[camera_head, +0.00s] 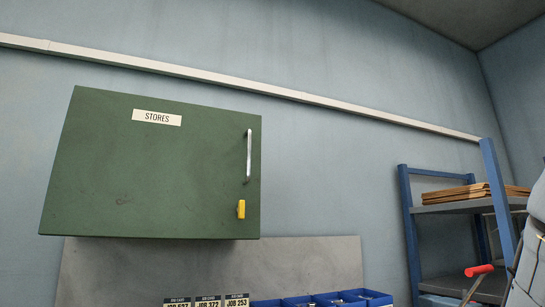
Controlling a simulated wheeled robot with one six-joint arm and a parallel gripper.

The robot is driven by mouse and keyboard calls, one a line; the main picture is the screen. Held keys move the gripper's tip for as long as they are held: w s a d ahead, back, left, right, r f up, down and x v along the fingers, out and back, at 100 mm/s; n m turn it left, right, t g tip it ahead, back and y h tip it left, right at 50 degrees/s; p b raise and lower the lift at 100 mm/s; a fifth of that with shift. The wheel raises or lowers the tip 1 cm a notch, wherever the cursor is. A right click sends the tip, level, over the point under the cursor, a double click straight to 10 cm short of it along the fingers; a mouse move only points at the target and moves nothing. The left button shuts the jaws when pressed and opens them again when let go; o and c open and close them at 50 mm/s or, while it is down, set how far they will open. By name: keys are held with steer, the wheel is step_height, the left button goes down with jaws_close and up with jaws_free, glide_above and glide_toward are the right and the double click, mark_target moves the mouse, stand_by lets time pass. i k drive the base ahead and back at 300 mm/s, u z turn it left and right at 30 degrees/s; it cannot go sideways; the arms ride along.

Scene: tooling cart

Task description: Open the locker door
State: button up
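A green locker (150,185) hangs on the wall at the left of the head view. Its front carries a white "STORES" label (157,117). The locker door looks shut. A silver vertical bar handle (248,156) is at the door's right side. A small yellow fitting (241,209) sits below the handle; I cannot tell whether it is a lock or a latch. My gripper is not clearly in view. A pale grey rounded part at the right edge looks like my arm, apart from the locker.
Below the locker is a grey panel (100,270) with several job cards (208,301) and several blue bins (365,296). A blue-framed shelf (409,220) holding boards (465,193) stands at right. A red-ended item (479,270) shows near it. Space before the door looks clear.

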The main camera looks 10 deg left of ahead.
mark_target(126, 165)
steer(key=u, duration=0.95)
